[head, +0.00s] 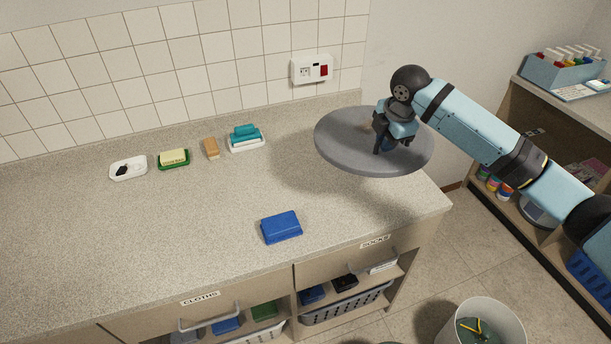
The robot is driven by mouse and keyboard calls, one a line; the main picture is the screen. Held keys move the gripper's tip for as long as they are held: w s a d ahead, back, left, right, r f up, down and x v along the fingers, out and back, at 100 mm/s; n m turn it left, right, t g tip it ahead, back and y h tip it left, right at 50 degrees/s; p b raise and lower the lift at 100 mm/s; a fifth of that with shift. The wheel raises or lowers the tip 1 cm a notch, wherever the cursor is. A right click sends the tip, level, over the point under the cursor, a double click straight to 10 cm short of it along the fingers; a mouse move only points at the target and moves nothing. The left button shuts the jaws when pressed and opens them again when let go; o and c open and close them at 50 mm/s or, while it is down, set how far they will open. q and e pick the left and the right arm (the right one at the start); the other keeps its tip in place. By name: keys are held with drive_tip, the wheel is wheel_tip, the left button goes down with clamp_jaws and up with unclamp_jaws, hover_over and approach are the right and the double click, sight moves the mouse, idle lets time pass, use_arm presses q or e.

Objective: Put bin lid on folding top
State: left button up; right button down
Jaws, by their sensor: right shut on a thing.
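The bin lid (345,140) is a round, flat grey disc in the head view. My right gripper (386,147) is at the middle of its upper side and is shut on it. The lid is held above the right end of the speckled folding top (150,225), with a soft shadow on the surface below it. The lid's right part reaches past the right edge of the folding top. The grip point is partly hidden by the gripper itself. My left gripper is not in view.
A blue box (281,227) lies near the front of the folding top. An open bin (484,325) is on the floor. A shelf unit stands at right.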

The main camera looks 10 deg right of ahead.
drive_tip(key=shift+s+f, duration=0.1)
drive_tip(key=shift+s, duration=0.1)
drive_tip(key=s+p+x, duration=0.1)
drive_tip(key=x, duration=0.5)
drive_tip(key=s+x, duration=0.1)
drive_tip(key=x, duration=0.5)
drive_tip(key=s+f+p+x, duration=0.1)
drive_tip(key=s+x, duration=0.1)
drive_tip(key=x, duration=0.5)
drive_tip(key=shift+d+p, duration=0.3)
drive_tip(key=shift+d, duration=0.05)
drive_tip(key=c, duration=1.3)
unclamp_jaws()
drive_tip(key=shift+f, duration=0.1)
drive_tip(key=shift+o, duration=0.7)
